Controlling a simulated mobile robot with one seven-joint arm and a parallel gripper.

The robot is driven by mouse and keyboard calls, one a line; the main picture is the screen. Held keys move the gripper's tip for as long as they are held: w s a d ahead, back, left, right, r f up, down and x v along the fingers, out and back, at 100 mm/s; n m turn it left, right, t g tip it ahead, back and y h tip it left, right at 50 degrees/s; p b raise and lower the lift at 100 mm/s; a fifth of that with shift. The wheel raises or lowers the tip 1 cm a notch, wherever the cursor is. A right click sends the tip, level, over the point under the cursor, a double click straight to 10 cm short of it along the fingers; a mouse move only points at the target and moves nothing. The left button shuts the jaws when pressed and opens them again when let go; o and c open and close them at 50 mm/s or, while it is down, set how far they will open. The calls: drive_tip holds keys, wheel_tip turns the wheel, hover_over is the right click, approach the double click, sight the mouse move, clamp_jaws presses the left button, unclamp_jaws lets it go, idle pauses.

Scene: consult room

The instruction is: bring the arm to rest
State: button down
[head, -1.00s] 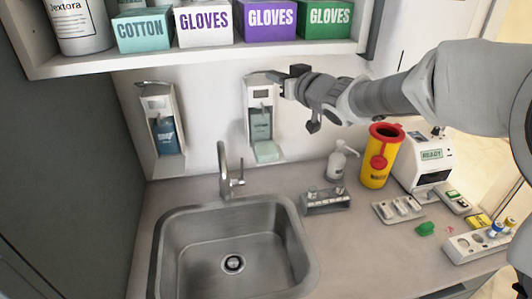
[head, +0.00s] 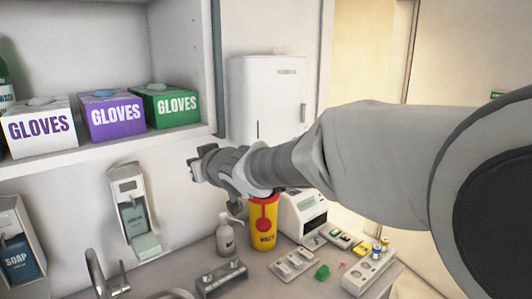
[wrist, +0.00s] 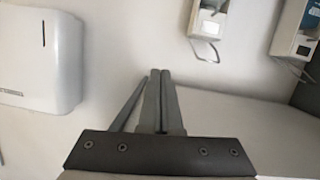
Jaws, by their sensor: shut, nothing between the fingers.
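My gripper (head: 194,168) is at the end of my grey arm, which reaches in from the right in the head view. It is held in the air in front of the wall, above the counter, to the right of the wall dispenser (head: 133,215). In the wrist view the two fingers of my gripper (wrist: 160,75) lie side by side, shut, with nothing between them. The fingers appear clear of the wall things around them, though the exact gap to the wall cannot be told.
A shelf with glove boxes (head: 116,117) is at upper left. A white towel dispenser (head: 268,95) hangs behind my arm. Below stand a pump bottle (head: 225,238), a yellow sharps bin (head: 263,224), a white device (head: 301,215) and a rack (head: 368,272). A soap dispenser (head: 20,255) is at left.

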drive_tip(key=s+d+f+m+h, duration=0.1)
drive_tip(key=s+d+m+h, duration=0.15)
drive_tip(key=d, duration=0.55)
drive_tip(key=s+d+f+m+g+h, duration=0.1)
drive_tip(key=s+d+h, duration=0.25)
drive_tip(key=d, duration=0.35)
drive_tip(key=s+d+f+m+h, duration=0.15)
drive_tip(key=s+d, duration=0.25)
drive_tip(key=d, duration=0.4)
drive_tip(key=s+d+f+m+g, duration=0.1)
drive_tip(key=s+d+f+g, duration=0.1)
drive_tip(key=s, duration=0.7)
drive_tip(key=s+d+f+m+g+h, duration=0.1)
drive_tip(key=s+d+f, duration=0.4)
drive_tip(key=s, duration=0.5)
drive_tip(key=shift+s+d+f+m+g+b, duration=0.15)
drive_tip(key=shift+d+f+m+g+b, duration=0.15)
drive_tip(key=shift+f+m+g, duration=0.65)
drive_tip(key=shift+a+r+n+g, duration=0.15)
drive_tip(key=shift+r+n+g, duration=0.1)
drive_tip(key=shift+n, duration=0.1)
